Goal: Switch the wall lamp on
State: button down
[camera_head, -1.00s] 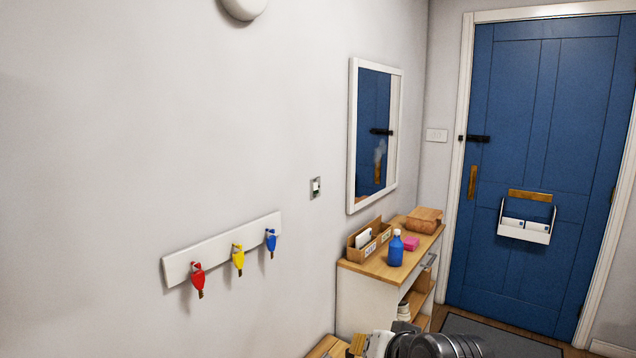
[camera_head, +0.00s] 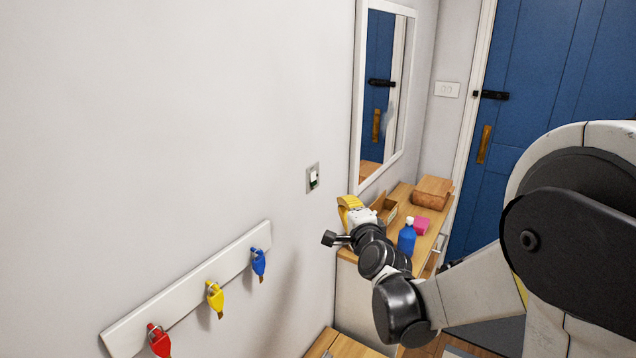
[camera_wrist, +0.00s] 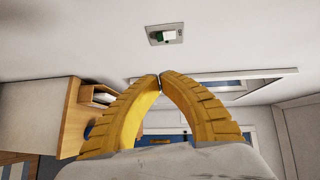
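A small wall switch (camera_head: 313,178) with a white rocker on a grey metal plate is on the white wall, left of the mirror. It also shows near the top of the wrist view (camera_wrist: 166,34). My gripper (camera_head: 347,206) is to the right of and slightly below the switch in the head view, apart from it. In the wrist view its two yellow fingers (camera_wrist: 160,76) meet at the tips, with nothing between them. The wall lamp is not in view now.
A white rail (camera_head: 190,290) with red, yellow and blue keys hangs at lower left. A white-framed mirror (camera_head: 360,90) is right of the switch. Below it a wooden-topped cabinet (camera_head: 405,195) bears a blue bottle (camera_head: 406,237) and a pink block (camera_head: 422,226). A blue door (camera_head: 545,70) stands behind.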

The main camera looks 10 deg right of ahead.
jog(key=b, duration=0.3)
send_near(314, 179)
jog(key=w+d+f, duration=0.3)
jog(key=w+d, duration=0.1)
jog(key=w, duration=0.2)
jog(key=shift+w+a+r, duration=0.1)
jog(key=shift+w+a, duration=0.8)
jog(key=shift+a, duration=0.15)
jog(key=shift+w+a, duration=0.4)
jog(key=shift+s+f+b, duration=0.1)
jog(key=shift+f+b, duration=0.15)
jog(key=shift+b, duration=0.05)
